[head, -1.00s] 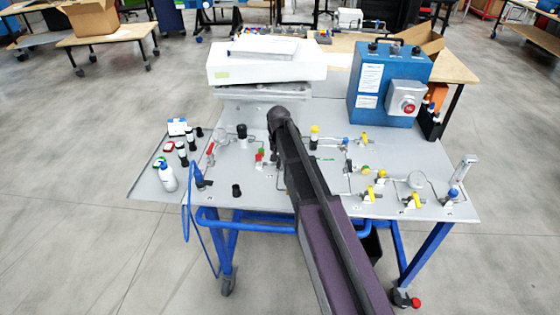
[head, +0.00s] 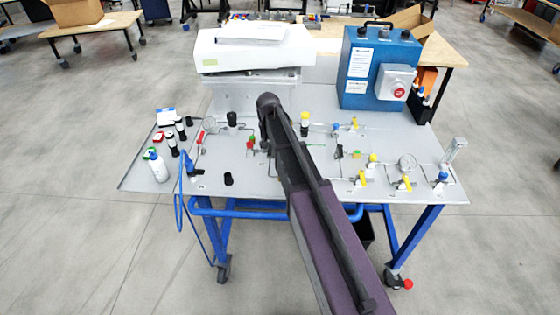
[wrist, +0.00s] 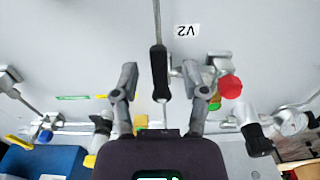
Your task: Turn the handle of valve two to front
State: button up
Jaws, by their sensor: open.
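The black handle (wrist: 159,72) of valve two is a black grip on a thin metal rod, in the middle of the wrist view. An upside-down "V2" label (wrist: 187,30) lies on the panel beside it. My gripper (wrist: 159,80) is open, with one finger on each side of the black handle. A gap shows between the handle and each finger. In the head view my arm covers the valve-two handle and my gripper.
A red knob (wrist: 230,87) is just right of my right finger. A blue box (head: 367,75) and a white instrument (head: 255,47) stand at the back.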

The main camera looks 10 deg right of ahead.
jog(key=shift+d+n, duration=0.1)
jog(key=shift+n, duration=0.2)
